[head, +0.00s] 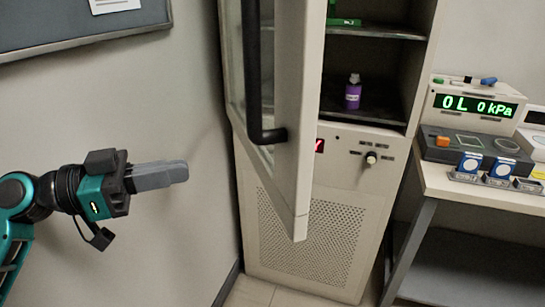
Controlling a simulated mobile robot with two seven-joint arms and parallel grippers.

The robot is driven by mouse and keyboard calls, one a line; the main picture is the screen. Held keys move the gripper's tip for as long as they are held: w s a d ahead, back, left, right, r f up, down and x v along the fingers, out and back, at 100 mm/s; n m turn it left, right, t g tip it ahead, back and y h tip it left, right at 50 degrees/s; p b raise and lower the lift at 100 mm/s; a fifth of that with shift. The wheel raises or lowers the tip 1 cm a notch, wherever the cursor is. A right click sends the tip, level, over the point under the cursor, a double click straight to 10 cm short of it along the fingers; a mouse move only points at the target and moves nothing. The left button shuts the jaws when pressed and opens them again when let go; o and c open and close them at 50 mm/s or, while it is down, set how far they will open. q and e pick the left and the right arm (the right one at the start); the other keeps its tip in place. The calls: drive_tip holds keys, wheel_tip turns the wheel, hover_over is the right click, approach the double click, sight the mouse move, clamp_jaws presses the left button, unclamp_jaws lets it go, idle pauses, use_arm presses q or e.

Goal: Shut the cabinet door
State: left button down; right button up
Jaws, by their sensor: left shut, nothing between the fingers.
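The cabinet (300,225) stands against the wall in the middle of the head view, a light beige body with a perforated lower panel. Its door (298,165) is open and swings out toward me, hinged on the left. The door has a glass pane and a long black handle (254,75) on its outer face. My left gripper (185,171) is shut and empty, in front of the wall to the left of the door, apart from it and pointing right. My right gripper is not in view.
Inside the cabinet, a purple bottle (353,93) stands on a dark shelf (378,107). To the right, a table (480,192) holds a pressure display (470,104) and small devices. A grey board (75,30) hangs on the left wall. Free room lies between my left gripper and the door.

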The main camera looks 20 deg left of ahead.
use_arm(q)
drive_tip(key=p, duration=0.5)
approach(281, 153)
drive_tip(key=x, duration=0.5)
drive_tip(key=shift+w+d+r, duration=0.15)
drive_tip(key=shift+w+d, duration=0.4)
drive_tip(key=shift+d, duration=0.15)
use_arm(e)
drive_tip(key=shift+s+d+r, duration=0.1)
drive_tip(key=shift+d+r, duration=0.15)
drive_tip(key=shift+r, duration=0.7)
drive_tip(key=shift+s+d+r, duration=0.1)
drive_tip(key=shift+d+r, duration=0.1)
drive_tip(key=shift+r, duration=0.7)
use_arm(q)
drive_tip(key=shift+w, duration=0.1)
